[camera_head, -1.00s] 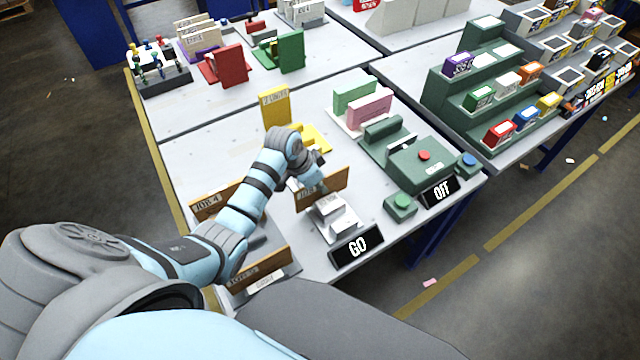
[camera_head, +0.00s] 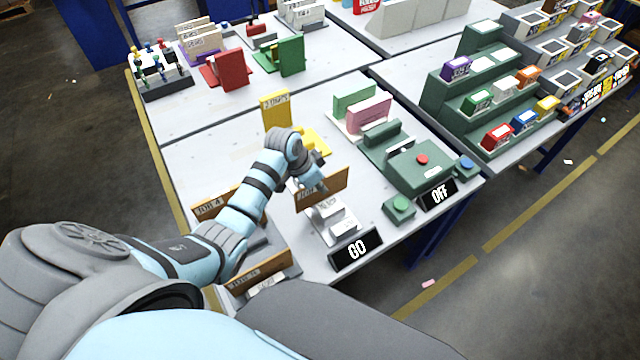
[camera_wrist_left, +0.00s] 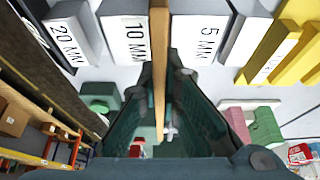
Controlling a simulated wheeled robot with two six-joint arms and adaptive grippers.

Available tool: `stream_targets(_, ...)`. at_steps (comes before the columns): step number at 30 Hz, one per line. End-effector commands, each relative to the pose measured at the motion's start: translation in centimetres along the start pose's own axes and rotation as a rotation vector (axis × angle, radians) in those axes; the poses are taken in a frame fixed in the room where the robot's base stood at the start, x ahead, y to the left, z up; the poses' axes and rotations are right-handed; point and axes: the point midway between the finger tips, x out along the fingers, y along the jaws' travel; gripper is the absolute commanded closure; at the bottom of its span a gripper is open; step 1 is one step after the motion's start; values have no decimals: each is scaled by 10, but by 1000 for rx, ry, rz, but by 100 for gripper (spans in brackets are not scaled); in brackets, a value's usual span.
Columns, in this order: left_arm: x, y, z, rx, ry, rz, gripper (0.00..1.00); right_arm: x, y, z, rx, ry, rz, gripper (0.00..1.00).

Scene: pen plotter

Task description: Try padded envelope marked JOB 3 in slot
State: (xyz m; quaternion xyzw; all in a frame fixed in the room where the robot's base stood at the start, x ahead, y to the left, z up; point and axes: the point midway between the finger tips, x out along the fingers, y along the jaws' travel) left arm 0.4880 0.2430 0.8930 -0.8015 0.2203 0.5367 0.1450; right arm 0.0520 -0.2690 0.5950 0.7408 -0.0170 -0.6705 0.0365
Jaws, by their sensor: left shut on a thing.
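My left gripper (camera_head: 312,180) is shut on a brown padded envelope (camera_head: 326,192), which stands on edge above the white slot blocks (camera_head: 328,212) near the table's front. The envelope's label is partly readable as JOB, its number unclear. In the left wrist view the envelope (camera_wrist_left: 159,60) shows edge-on between my fingers (camera_wrist_left: 162,85), with a block marked 10 MM (camera_wrist_left: 132,38) to its left and one marked 5 MM (camera_wrist_left: 207,38) to its right. A block marked 20 MM (camera_wrist_left: 68,42) stands further left. I cannot tell whether the envelope's lower edge is in a slot. My right gripper is not in view.
Other brown envelopes stand at the left, one marked JOB 4 (camera_head: 221,203) and one nearer (camera_head: 258,272). A GO sign (camera_head: 356,249), green button box (camera_head: 399,207) and green machine (camera_head: 418,170) with an OFF sign (camera_head: 439,194) stand right. A yellow upright (camera_head: 275,110) stands behind.

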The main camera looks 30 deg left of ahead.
Motion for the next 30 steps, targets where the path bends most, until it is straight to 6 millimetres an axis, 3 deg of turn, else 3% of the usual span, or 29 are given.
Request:
stream_targets(1, -9, 0, -4, 0, 0, 0, 100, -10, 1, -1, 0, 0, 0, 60)
stream_targets(11, -34, 0, -14, 0, 0, 0, 100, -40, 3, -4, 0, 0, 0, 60)
stream_targets(21, -50, 0, -21, 0, 0, 0, 100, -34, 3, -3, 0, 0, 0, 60)
stream_targets(30, -40, 0, -17, 0, 0, 0, 100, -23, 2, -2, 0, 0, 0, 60)
